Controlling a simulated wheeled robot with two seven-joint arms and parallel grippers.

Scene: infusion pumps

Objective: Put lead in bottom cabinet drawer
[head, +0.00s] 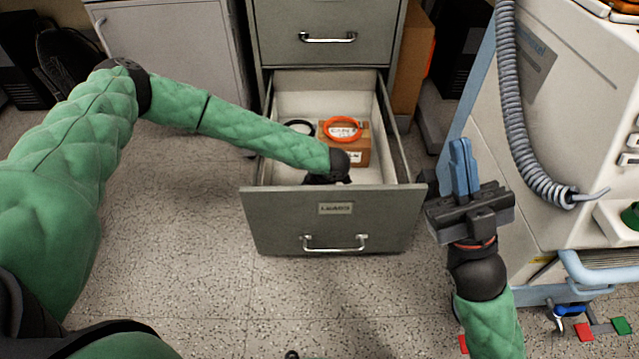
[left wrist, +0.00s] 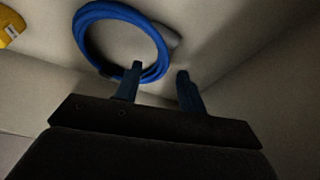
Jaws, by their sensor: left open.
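The bottom cabinet drawer (head: 330,222) is pulled open. A blue coiled lead (left wrist: 88,42) rests inside the drawer in the left wrist view; I cannot make it out in the head view. My left gripper (left wrist: 160,70) is open and reaches down into the drawer, with its fingers beside the near edge of the coil and nothing held between them. In the head view its fingers are hidden behind the drawer front and my wrist. My right gripper (head: 462,165) is shut and empty, to the right of the drawer.
Inside the drawer, an orange ring (head: 342,129) lies on a cardboard box (head: 357,151), with a black ring (head: 299,127) to its left. The drawer above (head: 327,38) is closed. A pale machine (head: 560,120) with a grey coiled cable stands at the right.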

